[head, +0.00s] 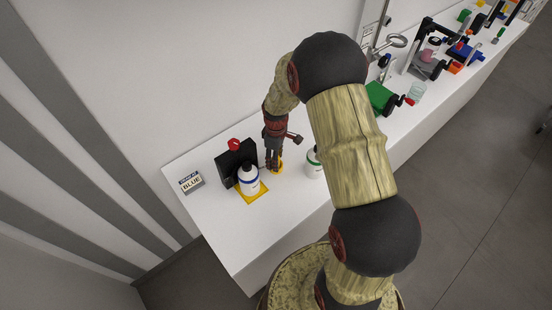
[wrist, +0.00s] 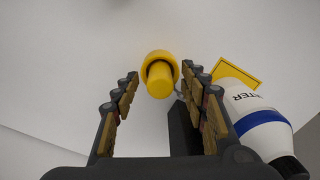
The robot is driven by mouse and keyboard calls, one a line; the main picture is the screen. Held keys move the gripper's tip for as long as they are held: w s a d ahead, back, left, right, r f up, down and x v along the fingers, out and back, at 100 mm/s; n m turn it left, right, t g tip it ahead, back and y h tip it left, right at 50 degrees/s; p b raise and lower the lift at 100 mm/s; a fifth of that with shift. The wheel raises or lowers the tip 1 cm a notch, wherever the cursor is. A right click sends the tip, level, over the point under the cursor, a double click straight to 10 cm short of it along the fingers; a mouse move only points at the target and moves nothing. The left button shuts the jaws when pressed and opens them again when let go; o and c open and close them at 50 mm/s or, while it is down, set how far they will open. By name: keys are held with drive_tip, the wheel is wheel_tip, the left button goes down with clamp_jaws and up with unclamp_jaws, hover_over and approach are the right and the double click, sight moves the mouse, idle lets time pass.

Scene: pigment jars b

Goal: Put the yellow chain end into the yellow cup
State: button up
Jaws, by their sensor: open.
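The yellow cup (wrist: 150,56) shows as a round yellow rim near the top middle of the wrist view. A yellow cylinder, which looks like the yellow chain end (wrist: 159,82), stands within that rim, its near end towards me. I cannot tell how deep it sits. My gripper (wrist: 165,76) is open, pointing down, with one finger to each side of the cylinder and a gap on both sides. In the head view my gripper (head: 273,167) is low over the table, and the yellow cup (head: 279,170) shows partly behind its fingers. A small grey bit shows right of the cylinder; no chain is clear.
A white blue-banded bottle (head: 249,181) stands on a yellow square (head: 253,195), close to my gripper. A black block (head: 236,160) with a red piece is behind it. A green-banded bottle (head: 314,163) is to the right. A BLUE sign (head: 191,184) stands left.

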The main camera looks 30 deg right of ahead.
wheel_tip(320, 180, up, 12)
idle(0.5)
idle(0.5)
drive_tip(key=s+a+r+m+t+b, duration=0.2)
drive_tip(key=s+a+r+b, duration=0.1)
drive_tip(key=s, duration=0.4)
drive_tip(key=s+a+r+m+t+b, duration=0.1)
drive_tip(key=s+a+r+m+b, duration=0.2)
drive_tip(key=s, duration=0.5)
drive_tip(key=s+a+r+m+t+b, duration=0.2)
drive_tip(key=s+a+r+m+b, duration=0.1)
drive_tip(key=s, duration=0.5)
wheel_tip(320, 180, up, 3)
drive_tip(key=shift+s+a+r+t+b, duration=0.1)
drive_tip(key=shift+s+a+t+b, duration=0.15)
drive_tip(key=shift+a+b, duration=0.8)
